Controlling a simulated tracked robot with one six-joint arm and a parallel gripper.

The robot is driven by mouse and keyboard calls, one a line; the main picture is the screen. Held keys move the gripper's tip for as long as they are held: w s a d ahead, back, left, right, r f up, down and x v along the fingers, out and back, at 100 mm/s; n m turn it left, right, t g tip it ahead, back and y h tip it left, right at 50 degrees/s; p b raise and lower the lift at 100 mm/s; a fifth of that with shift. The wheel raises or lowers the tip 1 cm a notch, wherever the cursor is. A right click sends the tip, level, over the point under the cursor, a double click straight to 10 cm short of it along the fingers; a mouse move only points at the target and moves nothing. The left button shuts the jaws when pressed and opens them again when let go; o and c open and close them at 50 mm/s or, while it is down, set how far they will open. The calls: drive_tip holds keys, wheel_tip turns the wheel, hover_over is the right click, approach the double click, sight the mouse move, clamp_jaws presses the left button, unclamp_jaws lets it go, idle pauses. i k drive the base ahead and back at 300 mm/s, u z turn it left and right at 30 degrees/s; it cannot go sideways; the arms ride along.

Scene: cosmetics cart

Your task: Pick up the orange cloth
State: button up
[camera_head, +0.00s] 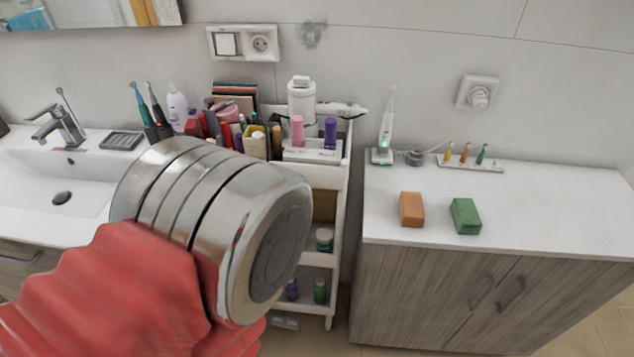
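The orange cloth (411,209) looks like a small rectangular block. It lies on the white top of the cabinet on the right, near its front left part. A similar green block (466,216) lies to its right with a small gap between them. My arm, a large metal joint with a red cover, fills the lower left of the view, left of the orange cloth and apart from it in the picture. The fingers of my gripper do not show. Nothing covers the orange cloth.
A white cart (345,180) crowded with cosmetics stands left of the cabinet (560,205). An electric toothbrush (387,125) on its charger and a rack with small brush heads (470,162) stand behind the blocks. A sink (30,185) is at left. The cabinet's right side is clear.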

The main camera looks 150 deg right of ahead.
sight(411, 207)
drive_tip(key=u, duration=0.2)
drive_tip(key=k, duration=0.2)
drive_tip(key=u, duration=5.05)
